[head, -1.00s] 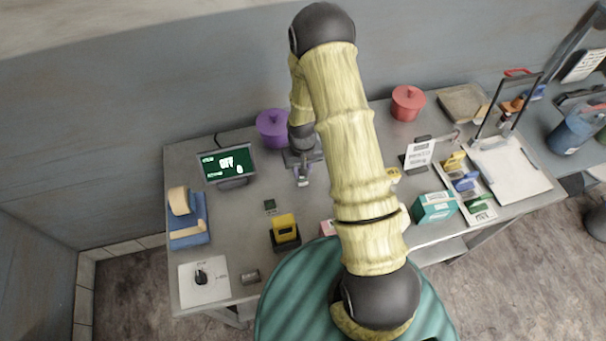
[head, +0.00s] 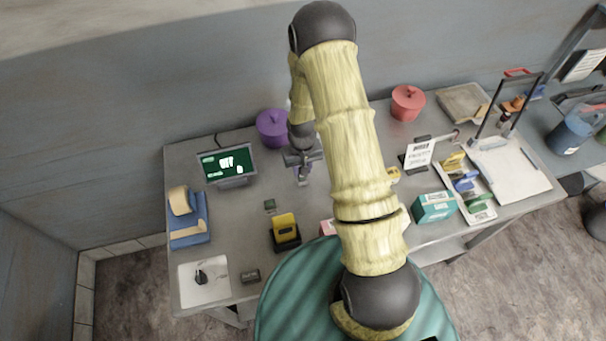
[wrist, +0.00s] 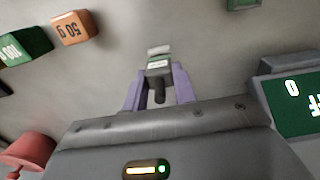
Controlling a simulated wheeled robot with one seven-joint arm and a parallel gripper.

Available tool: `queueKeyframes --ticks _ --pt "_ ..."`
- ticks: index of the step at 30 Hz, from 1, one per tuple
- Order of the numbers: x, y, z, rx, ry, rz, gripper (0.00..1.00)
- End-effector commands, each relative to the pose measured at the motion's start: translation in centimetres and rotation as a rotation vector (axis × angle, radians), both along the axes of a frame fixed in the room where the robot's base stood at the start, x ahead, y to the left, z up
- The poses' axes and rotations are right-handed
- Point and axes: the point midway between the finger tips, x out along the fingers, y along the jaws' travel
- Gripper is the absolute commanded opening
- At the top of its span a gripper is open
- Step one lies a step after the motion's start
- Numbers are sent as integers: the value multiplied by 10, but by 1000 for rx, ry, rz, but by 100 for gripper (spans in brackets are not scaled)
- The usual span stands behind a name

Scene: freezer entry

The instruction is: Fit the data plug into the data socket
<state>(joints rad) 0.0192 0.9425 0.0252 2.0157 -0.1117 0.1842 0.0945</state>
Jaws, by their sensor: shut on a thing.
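My gripper (head: 303,178) hangs over the back left part of the grey table, right of the display. In the wrist view its two purple fingers (wrist: 159,92) are shut on a small dark grey plug (wrist: 159,72) with a white label and a pale front end. The plug points away from the palm, over bare table. A small dark green block (head: 270,204) on the table, left of and nearer than my gripper, may be the data socket; its opening cannot be made out. Its edge also shows at the top of the wrist view (wrist: 243,3).
A display (head: 228,165) stands left of my gripper and a purple pot (head: 272,127) behind it. A yellow and black device (head: 285,231) stands in front. In the wrist view, an orange 50 g block (wrist: 74,27) and a green block (wrist: 24,46) sit left.

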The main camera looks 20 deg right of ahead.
Motion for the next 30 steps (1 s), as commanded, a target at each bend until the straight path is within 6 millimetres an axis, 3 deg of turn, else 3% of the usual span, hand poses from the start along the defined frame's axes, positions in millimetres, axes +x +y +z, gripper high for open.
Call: queueKeyframes --ticks 21,30 --pt "0 0 6 0 0 -5 0" --pt "0 0 18 0 0 -5 0"
